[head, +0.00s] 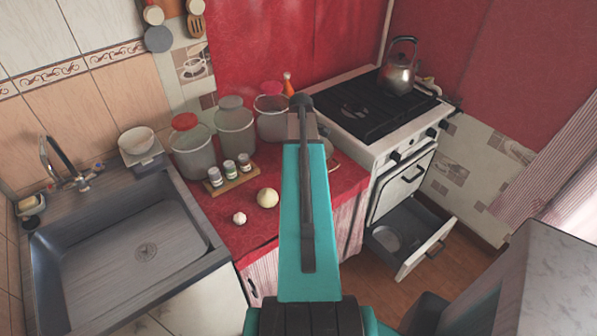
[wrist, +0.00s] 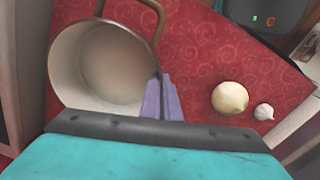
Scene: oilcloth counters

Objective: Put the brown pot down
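The brown pot (wrist: 112,62) shows in the wrist view at the left, open side toward the camera, with a pale inside and a brown handle at its top edge. My gripper (wrist: 163,90) has its two purple fingers close together at the pot's right rim, shut on its wall. In the head view my arm hides most of the pot; a small pale curved part (head: 334,158) shows just right of the arm, over the red counter (head: 232,215). I cannot tell whether the pot's bottom touches the cloth.
An onion (head: 267,198) and a garlic bulb (head: 239,218) lie left of my arm. Behind them are a spice rack (head: 231,182) and several jars (head: 235,128). The sink (head: 130,250) is at left. The stove (head: 370,110) holds a kettle (head: 398,75); its lower drawer (head: 415,255) is open.

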